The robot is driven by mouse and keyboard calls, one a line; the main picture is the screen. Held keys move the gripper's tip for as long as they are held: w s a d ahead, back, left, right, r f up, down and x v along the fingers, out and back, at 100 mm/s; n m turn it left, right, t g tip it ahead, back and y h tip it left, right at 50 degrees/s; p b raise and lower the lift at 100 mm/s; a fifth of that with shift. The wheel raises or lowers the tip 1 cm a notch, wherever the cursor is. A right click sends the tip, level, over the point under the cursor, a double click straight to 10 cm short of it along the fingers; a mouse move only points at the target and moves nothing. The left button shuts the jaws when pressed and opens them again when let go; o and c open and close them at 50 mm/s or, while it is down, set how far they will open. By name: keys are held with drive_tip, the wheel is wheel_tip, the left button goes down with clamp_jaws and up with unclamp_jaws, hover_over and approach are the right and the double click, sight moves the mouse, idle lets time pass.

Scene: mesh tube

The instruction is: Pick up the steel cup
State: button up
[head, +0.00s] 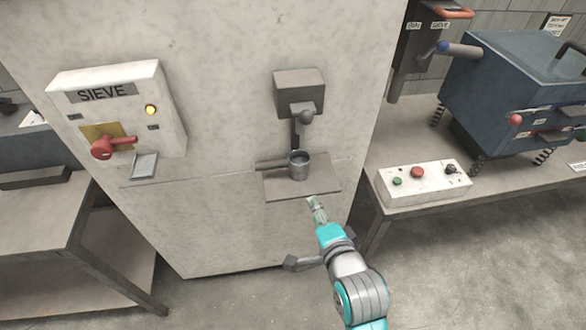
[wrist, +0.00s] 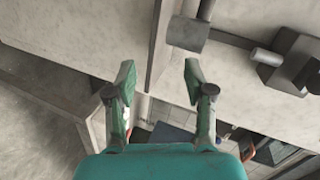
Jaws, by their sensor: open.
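The steel cup (head: 298,168) stands upright on a small shelf (head: 325,184) on the front of the sieve machine, its round opening facing up. In the tilted wrist view the cup (wrist: 186,34) appears as a grey cylinder near the top, a little right of centre, beyond the fingertips. My gripper (head: 316,205) is in front of and below the cup in the head view, apart from it. In the wrist view my gripper (wrist: 160,80) has its two fingers spread with nothing between them.
A control box with a red button (head: 417,172) stands on the bench at right. The SIEVE panel (head: 105,95) with a red lever (head: 104,149) is at left.

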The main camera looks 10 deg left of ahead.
drive_tip(key=m+y, duration=0.1)
drive_tip(key=m, duration=0.1)
approach(284, 165)
drive_tip(key=shift+g, duration=0.3)
drive_tip(key=x, duration=1.1)
drive_tip(key=shift+w+r, duration=0.1)
drive_tip(key=shift+r, duration=0.05)
clamp_jaws()
